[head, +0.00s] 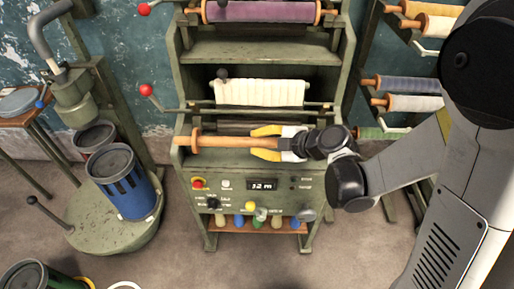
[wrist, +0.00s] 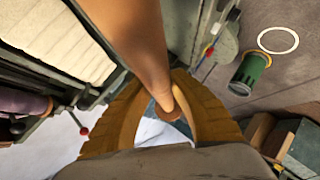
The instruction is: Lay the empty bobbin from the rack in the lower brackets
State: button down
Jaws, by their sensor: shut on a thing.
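A bare wooden bobbin (head: 225,142) lies level across the front of the green machine (head: 255,52), just above its control panel. My gripper (head: 256,143) is shut on the bobbin near its right end; the yellow fingers are on either side of it. In the wrist view the bobbin (wrist: 135,35) runs up and away from between the fingers (wrist: 165,100). The bobbin's left end (head: 195,141) is close to the machine's left side. I cannot tell whether it touches a bracket. My gripper and wrist hide the right end and the lower right bracket area.
A white roll (head: 259,93) and a purple roll (head: 262,11) sit above on the machine. Red-knobbed levers (head: 147,89) stick out left. The rack at right holds a blue bobbin (head: 410,85) and others.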

jog(key=w+f, duration=0.1)
jog(key=w, duration=1.1)
jog(key=shift+d, duration=0.15)
jog(key=shift+s+f+b, duration=0.1)
jog(key=shift+f+b, duration=0.05)
jog(key=shift+b, duration=0.2)
dwell(0.7)
jog(key=shift+f+b, duration=1.05)
jog(key=shift+f, duration=0.2)
jog(key=shift+f, duration=0.1)
jog(key=shift+f+b, duration=0.35)
jog(key=shift+b, duration=0.15)
jog(key=shift+f, duration=0.15)
dwell(0.3)
jog(key=c, duration=1.2)
grip_release()
